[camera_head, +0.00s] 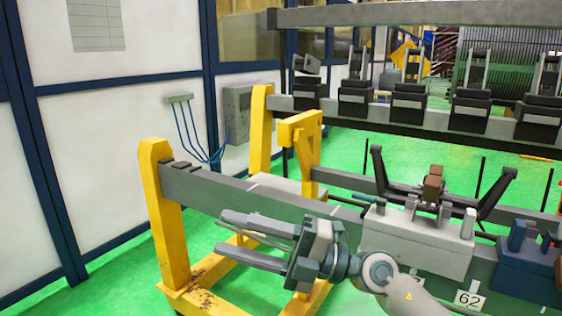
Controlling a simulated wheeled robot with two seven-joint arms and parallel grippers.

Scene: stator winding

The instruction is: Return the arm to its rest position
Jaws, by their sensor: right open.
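My right gripper (237,241) is in the lower middle of the head view. Its two long grey fingers point left and stand apart, with nothing between them. My right arm comes in from the bottom right. The gripper is in front of the grey beam (262,206) of a yellow frame and covers part of it. My left gripper is not in view.
The yellow frame's post (165,215) stands left of my gripper. A grey clamp block (418,238) with black arms sits on the beam to the right, close to my arm. A blue block (527,265) is farther right. Green floor (115,285) is clear at left.

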